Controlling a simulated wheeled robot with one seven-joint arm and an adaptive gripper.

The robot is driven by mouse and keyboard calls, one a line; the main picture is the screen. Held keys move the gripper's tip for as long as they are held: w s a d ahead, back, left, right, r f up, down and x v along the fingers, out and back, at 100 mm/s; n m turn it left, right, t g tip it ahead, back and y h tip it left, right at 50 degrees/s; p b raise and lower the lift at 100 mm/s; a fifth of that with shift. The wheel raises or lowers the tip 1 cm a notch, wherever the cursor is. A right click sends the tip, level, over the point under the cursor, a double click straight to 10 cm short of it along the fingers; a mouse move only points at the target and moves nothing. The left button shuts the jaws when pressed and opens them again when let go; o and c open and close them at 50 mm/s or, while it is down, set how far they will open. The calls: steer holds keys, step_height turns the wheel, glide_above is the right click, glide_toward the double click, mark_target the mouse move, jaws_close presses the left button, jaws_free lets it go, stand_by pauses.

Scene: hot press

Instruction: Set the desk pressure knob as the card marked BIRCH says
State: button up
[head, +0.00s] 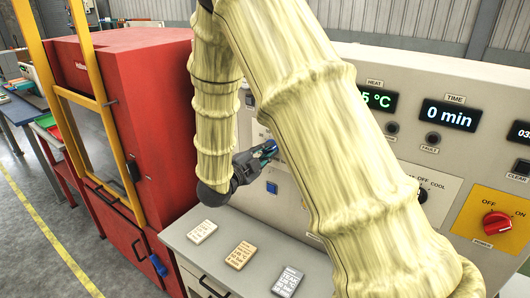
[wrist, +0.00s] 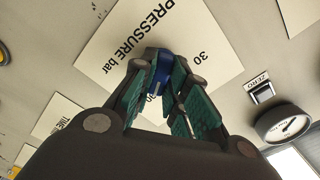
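The blue pressure knob (wrist: 158,76) sits on the white plate printed "PRESSURE bar" (wrist: 120,40) in the wrist view, with a "30" on its scale. My gripper (wrist: 165,72) has its teal-padded fingers on both sides of the knob, close against it, and looks shut on it. The fingers hide much of the scale and the knob's pointer. In the head view my gripper (head: 268,150) is at the panel. Three cards lie on the desk: a whitish card (head: 202,232), a tan card (head: 240,256) and a grey card (head: 287,282) seemingly headed TEAK. I cannot read which is BIRCH.
A red press (head: 140,110) with a yellow frame stands left. The panel has a TIME display (head: 449,115) at 0 min and a red OFF/ON switch (head: 497,223). A ZERO button (wrist: 262,92) and a round gauge (wrist: 285,126) are near my gripper. My arm hides the panel's middle.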

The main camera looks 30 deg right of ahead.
steer(key=shift+n, duration=0.3)
jaws_close()
steer(key=shift+n+p, duration=2.2)
steer(key=shift+n, duration=5.4)
steer(key=shift+f, duration=0.1)
steer(key=o, duration=0.8)
jaws_free()
steer(key=v, duration=1.2)
